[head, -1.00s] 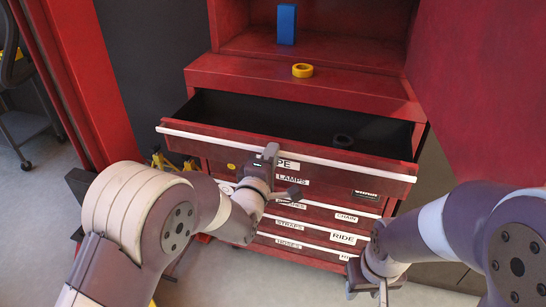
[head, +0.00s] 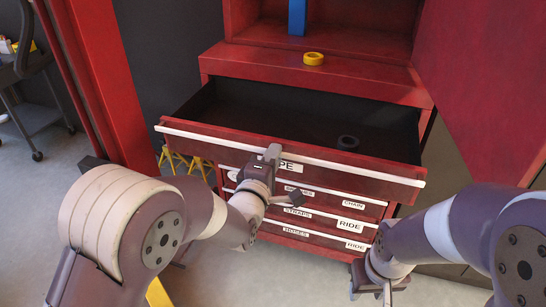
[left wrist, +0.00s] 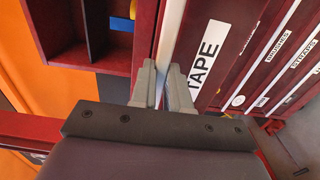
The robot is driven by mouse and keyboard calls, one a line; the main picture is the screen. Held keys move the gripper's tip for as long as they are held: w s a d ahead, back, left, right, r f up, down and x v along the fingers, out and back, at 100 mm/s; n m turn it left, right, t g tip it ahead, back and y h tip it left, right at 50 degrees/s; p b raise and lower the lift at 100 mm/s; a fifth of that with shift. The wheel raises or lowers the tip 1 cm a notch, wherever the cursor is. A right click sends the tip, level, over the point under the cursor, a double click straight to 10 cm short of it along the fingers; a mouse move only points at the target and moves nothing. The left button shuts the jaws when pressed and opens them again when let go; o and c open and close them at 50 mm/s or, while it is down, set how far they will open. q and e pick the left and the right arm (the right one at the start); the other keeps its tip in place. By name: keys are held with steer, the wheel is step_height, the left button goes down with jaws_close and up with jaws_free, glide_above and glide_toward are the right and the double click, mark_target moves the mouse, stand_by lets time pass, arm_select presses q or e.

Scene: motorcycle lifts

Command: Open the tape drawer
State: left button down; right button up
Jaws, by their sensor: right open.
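The tape drawer (head: 300,160) is the top drawer of a red cabinet and stands pulled well out. My left gripper (head: 271,153) is at the front's top edge. In the left wrist view its fingers (left wrist: 163,75) sit on either side of the white strip, shut on it. My right gripper (head: 378,291) is low at the right, open, apart from the drawer.
A yellow tape roll (head: 313,58) lies on the ledge above the drawer, and a blue object (head: 297,17) stands on the shelf behind. Shut labelled drawers (head: 300,212) lie below. A red panel (head: 490,90) is at the right, and a red post (head: 95,80) at the left.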

arm_select(q)
steer(key=c, duration=1.1)
jaws_free()
steer(key=v, duration=1.2)
steer(key=shift+s, duration=0.3)
steer(key=shift+a, duration=0.1)
